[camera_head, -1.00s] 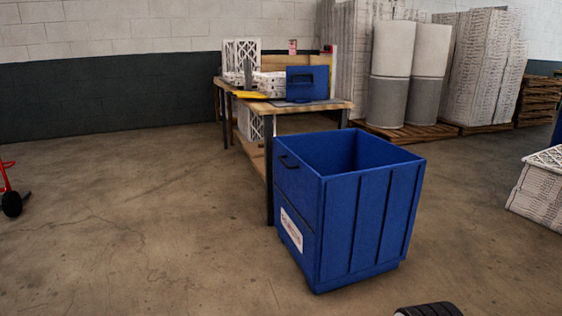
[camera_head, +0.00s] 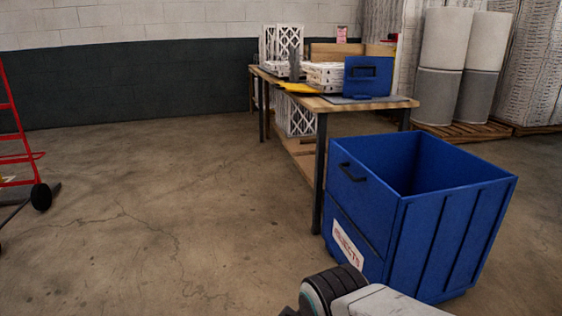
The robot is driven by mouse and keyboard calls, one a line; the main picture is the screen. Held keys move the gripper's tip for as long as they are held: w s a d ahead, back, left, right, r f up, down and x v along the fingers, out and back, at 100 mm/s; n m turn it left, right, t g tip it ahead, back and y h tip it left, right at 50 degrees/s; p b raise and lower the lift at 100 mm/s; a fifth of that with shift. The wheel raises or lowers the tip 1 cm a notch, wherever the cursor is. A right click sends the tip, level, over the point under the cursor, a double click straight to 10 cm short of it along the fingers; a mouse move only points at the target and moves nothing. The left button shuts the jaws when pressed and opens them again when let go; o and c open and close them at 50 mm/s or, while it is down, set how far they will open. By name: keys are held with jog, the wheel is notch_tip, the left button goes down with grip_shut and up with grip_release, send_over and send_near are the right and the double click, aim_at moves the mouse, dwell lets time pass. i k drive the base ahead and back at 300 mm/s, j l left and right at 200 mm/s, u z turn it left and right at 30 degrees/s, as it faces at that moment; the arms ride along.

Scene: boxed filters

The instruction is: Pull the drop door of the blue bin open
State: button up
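The blue bin (camera_head: 440,235) stands on the floor right of centre, open at the top. Its drop door (camera_head: 364,200) is the upper panel of the left-hand face. The door is upright and flush with the bin, above a seam, and looks closed. A black handle (camera_head: 352,172) sits near its top edge. Below the seam is a white label (camera_head: 347,243) reading "REJECTS". A grey and black part of my arm shows at the bottom edge, in front of the bin's lower left part. My gripper's fingers are not in view.
A wooden-topped workbench (camera_head: 335,106) stands close behind the bin, its dark leg near the door side. It carries white filters (camera_head: 324,75) and a blue box (camera_head: 368,77). A red hand truck (camera_head: 12,135) stands far left. Open concrete floor lies left of the bin.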

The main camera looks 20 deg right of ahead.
aim_at(370, 203)
jog(key=i+u, duration=0.15)
jog(key=i, duration=1.65)
jog(key=i+j+z, duration=0.1)
jog(key=i+z, duration=0.3)
jog(key=i+j+z, duration=0.4)
jog(key=i, duration=0.2)
jog(key=i+j+z, duration=0.85)
